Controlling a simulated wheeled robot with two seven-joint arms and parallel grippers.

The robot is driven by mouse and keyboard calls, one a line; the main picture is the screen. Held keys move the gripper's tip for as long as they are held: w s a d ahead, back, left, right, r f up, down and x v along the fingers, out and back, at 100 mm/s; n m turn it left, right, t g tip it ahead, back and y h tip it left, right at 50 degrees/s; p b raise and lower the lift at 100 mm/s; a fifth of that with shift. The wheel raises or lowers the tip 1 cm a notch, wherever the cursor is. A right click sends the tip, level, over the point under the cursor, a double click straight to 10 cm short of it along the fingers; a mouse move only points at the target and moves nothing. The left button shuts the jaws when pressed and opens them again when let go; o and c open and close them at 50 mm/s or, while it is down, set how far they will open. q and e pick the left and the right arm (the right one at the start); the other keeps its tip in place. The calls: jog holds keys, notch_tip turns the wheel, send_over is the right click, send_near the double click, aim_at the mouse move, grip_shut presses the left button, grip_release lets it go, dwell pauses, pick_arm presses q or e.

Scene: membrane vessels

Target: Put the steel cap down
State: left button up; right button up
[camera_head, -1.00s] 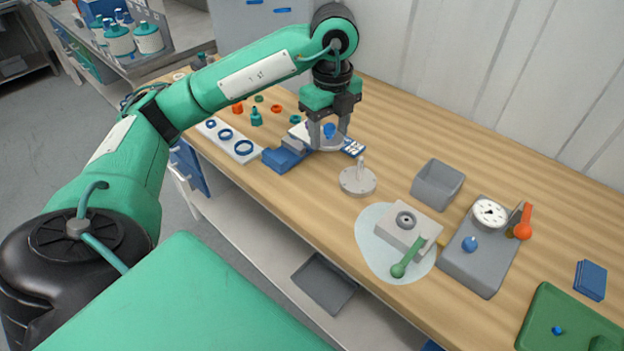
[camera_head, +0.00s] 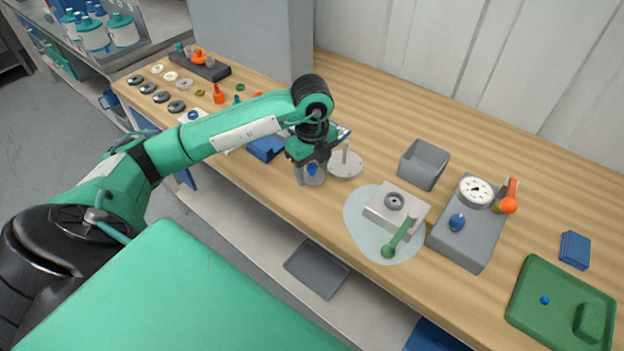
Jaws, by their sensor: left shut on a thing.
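My left gripper (camera_head: 311,175) is shut on the steel cap (camera_head: 315,181), a round grey disc with a blue knob, near the front edge of the wooden bench (camera_head: 440,110). The fingers hide part of the cap, and I cannot tell whether it touches the bench. A round steel plate with an upright post (camera_head: 345,165) stands just to the right of the held cap. My right gripper is not in view.
A grey block with a ring and green handle (camera_head: 396,207) sits on a pale round mat (camera_head: 361,232). Behind it is an open grey bin (camera_head: 424,164). A gauge unit (camera_head: 465,237) and green tray (camera_head: 525,312) lie to the right. Small parts lie to the left.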

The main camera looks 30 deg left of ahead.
aim_at(312, 192)
pick_arm(q)
jog(key=shift+f, duration=0.6)
notch_tip(312, 192, down, 3)
jog(key=shift+f, duration=0.25)
jog(key=shift+f, duration=0.15)
jog(key=o, duration=1.1)
jog(key=shift+c, duration=0.2)
